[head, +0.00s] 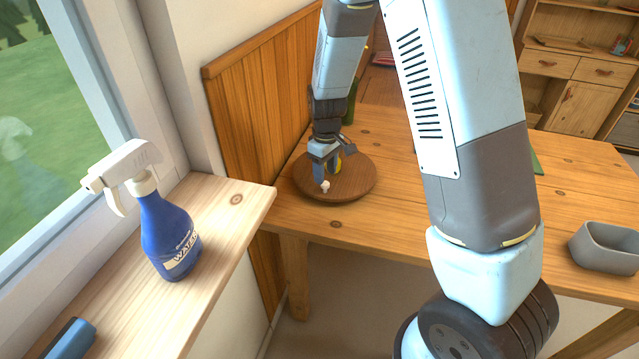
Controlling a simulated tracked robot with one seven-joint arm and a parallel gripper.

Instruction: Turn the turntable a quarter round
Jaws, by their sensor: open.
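The turntable (352,186) is a round, dark brown wooden disc lying flat at the left end of the table. A small white knob (325,186) stands near its front left edge. Something yellow (338,164) shows on the disc, partly hidden behind my gripper. My gripper (323,181) points down over the left part of the turntable, close to the white knob. It is open. I cannot tell from this view whether the fingers touch the knob or the disc.
A wooden table (385,225) carries the turntable. A grey bowl (606,248) stands at its right front. A blue spray bottle (170,235) stands on the windowsill (222,200) at left. A wooden panel (262,105) rises close behind the turntable. A green bottle (351,104) stands behind my gripper.

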